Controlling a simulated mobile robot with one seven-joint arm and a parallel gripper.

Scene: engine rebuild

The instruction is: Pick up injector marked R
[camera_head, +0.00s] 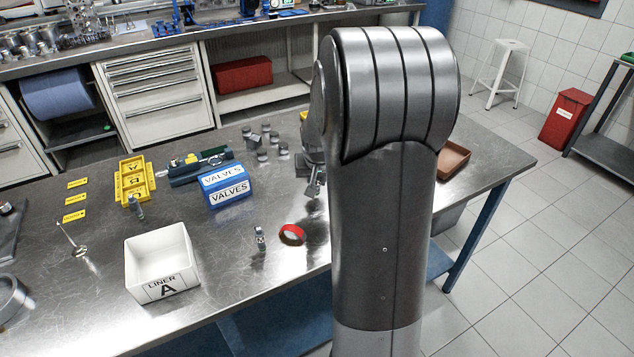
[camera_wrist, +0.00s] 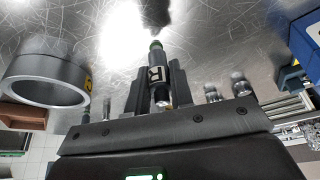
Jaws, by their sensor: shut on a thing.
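My gripper (camera_wrist: 158,88) is shut on an injector (camera_wrist: 156,72) in the wrist view. The injector is a small dark and silver cylinder with a green tip and a pale label that seems to read R. It stands between both fingers, its green tip pointing away from the palm toward the metal tabletop. I cannot tell whether the tip touches the table. In the head view my gripper (camera_head: 316,183) is mostly hidden behind my own arm. Another small injector (camera_head: 260,240) stands on the table, and one more (camera_head: 137,205) stands by the yellow holder.
A white box marked LINER A (camera_head: 163,290) stands at front left. A blue VALVES box (camera_head: 225,185), a red ring (camera_head: 291,235), a yellow holder (camera_head: 134,180) and a brown tray (camera_head: 453,160) share the bench. A metal ring (camera_wrist: 47,80) lies near my gripper.

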